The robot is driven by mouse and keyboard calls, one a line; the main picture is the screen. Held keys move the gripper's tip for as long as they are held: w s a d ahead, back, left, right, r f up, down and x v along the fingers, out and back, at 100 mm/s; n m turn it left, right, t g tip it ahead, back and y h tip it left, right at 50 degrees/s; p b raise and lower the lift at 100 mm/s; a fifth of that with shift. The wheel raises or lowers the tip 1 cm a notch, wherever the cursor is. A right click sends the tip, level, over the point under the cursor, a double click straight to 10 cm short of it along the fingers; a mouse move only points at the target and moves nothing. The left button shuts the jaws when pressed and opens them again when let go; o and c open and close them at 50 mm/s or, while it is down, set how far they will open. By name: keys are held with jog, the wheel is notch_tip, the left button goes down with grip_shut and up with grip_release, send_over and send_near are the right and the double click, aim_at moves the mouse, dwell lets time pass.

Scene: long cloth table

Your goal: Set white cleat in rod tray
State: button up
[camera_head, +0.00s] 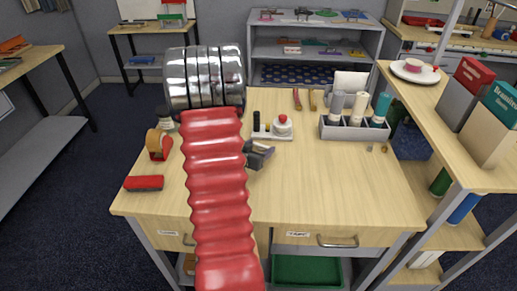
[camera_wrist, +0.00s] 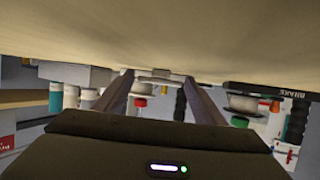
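I cannot make out a white cleat for sure in either view; my red arm hides part of the table. My gripper (camera_head: 260,154) is low over the middle of the wooden table, its dark fingers in front of a white stand. In the wrist view its two fingers (camera_wrist: 160,82) stand apart, with the pale plate of that stand seeming to lie beyond the gap. A grey tray (camera_head: 352,134) at the table's back right holds several upright cylinders; I cannot tell if it is the rod tray. It also shows upside down in the wrist view (camera_wrist: 75,73).
The white stand (camera_head: 270,135) carries a black post and a red-topped piece. An orange tape dispenser (camera_head: 157,146) and a red block (camera_head: 144,183) lie left of my arm.

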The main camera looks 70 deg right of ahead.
jog(key=shift+o, duration=1.1)
jog(key=shift+r, duration=0.15)
jog(key=v, duration=1.2)
jog(key=shift+s, duration=0.1)
